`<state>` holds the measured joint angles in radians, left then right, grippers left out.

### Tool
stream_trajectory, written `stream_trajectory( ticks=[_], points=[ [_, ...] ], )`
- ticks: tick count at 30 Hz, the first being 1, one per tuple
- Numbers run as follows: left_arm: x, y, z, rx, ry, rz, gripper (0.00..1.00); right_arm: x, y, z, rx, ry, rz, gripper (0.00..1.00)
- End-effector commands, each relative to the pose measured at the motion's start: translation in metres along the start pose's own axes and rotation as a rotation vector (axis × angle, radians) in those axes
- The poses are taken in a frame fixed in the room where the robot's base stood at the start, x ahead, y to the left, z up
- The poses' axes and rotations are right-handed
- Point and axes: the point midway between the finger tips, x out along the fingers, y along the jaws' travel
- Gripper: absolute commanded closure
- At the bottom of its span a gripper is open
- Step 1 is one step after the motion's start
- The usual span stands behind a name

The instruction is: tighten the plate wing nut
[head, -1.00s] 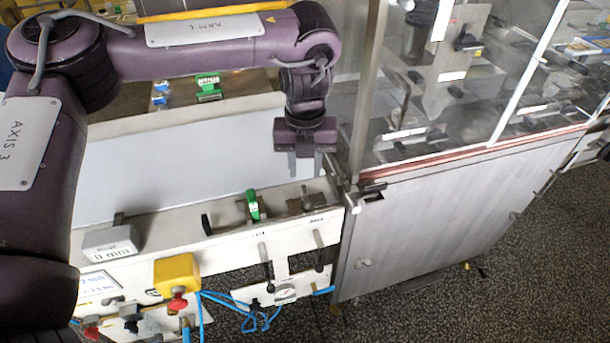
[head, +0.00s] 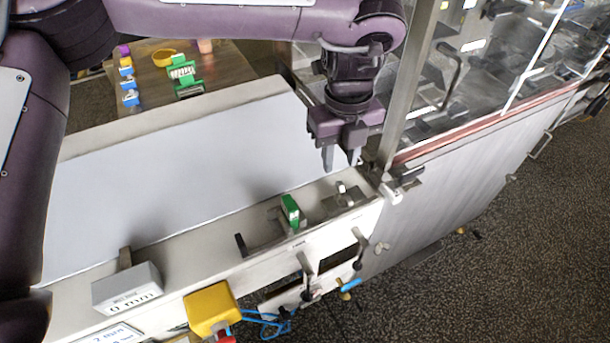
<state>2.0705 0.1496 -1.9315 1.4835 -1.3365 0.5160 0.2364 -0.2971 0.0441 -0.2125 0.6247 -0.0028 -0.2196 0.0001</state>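My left gripper (head: 341,162) hangs fingers-down over the right end of the machine's front ledge. Its two fingers are apart with nothing seen between them. Just below the fingertips, a small metal bracket plate (head: 345,200) with an upright pale stud or nut (head: 341,188) sits on the ledge. A clear gap seems to separate fingertips and stud. I cannot tell for sure whether this is the plate wing nut. My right gripper is not in view.
A green clamp-like piece (head: 290,210) and a black handle (head: 240,245) stand on the ledge left of the bracket. A grey readout box (head: 127,290) and yellow box (head: 211,308) are further left. A glazed frame post (head: 410,85) rises close right of my gripper.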

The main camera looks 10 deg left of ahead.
Motion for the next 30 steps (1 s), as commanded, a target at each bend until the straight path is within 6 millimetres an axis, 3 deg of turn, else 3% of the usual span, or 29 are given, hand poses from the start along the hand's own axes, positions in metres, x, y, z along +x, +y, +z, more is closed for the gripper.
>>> stream_trajectory(
  ticks=[3, 9, 12, 15, 22, 27, 30],
  points=[
    [0.007, -0.003, -0.005, -0.004, 0.001, 0.004, 0.67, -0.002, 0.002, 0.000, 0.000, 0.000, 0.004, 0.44],
    [0.036, -0.002, -0.004, -0.004, 0.001, 0.005, 0.67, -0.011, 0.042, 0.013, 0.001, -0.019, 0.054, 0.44],
    [0.052, -0.002, -0.004, -0.004, 0.002, 0.004, 0.67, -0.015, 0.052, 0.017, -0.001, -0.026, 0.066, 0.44],
    [0.065, -0.002, -0.004, -0.004, 0.002, 0.004, 0.67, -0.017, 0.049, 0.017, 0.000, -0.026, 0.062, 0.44],
    [0.077, -0.002, -0.004, -0.004, 0.000, 0.002, 0.67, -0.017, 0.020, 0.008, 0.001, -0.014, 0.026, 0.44],
    [0.078, -0.002, -0.004, -0.004, -0.001, 0.002, 0.67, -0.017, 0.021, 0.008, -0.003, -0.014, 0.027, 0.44],
    [0.078, -0.002, -0.004, -0.004, -0.001, 0.002, 0.78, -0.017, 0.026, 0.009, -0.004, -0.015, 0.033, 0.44]
  ],
)
